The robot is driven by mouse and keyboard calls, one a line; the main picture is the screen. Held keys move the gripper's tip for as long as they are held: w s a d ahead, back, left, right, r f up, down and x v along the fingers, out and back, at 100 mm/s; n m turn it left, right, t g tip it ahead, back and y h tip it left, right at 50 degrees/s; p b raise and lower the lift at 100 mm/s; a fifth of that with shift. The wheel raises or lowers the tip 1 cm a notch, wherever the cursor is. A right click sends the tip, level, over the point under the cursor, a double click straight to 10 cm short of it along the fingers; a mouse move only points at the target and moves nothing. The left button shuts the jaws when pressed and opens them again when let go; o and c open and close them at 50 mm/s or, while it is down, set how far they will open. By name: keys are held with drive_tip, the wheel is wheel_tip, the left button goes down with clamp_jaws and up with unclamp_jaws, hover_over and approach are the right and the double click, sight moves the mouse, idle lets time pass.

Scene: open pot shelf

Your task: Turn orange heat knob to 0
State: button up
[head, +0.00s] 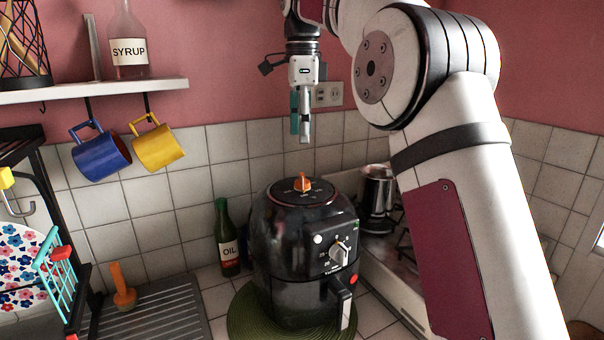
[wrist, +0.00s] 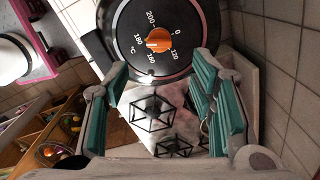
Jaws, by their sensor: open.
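The orange heat knob (head: 302,184) sits on top of the black air fryer (head: 285,245), which stands on a green round mat (head: 240,318). In the wrist view the orange knob (wrist: 160,38) is at the top centre, on a black dial marked 0, 120, 160, 180 and 200. Its white mark faces left, toward the 160 and 180 side, away from 0. My gripper (head: 304,130) hangs above the air fryer, apart from the knob. In the wrist view my gripper (wrist: 163,72) has its teal fingers spread wide and empty, below the knob in the picture.
A silver front knob (head: 339,251) and handle (head: 342,290) stick out of the fryer. An oil bottle (head: 227,240) stands left, a steel pot (head: 376,195) on the stove right. Blue (head: 100,155) and yellow (head: 158,148) mugs hang under the shelf.

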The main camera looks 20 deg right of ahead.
sight(302, 175)
wheel_tip(302, 175, down, 11)
drive_tip(key=shift+s+r+p, duration=0.1)
drive_tip(key=shift+p, duration=1.05)
drive_tip(key=shift+c, duration=0.6)
drive_tip(key=c, duration=1.1)
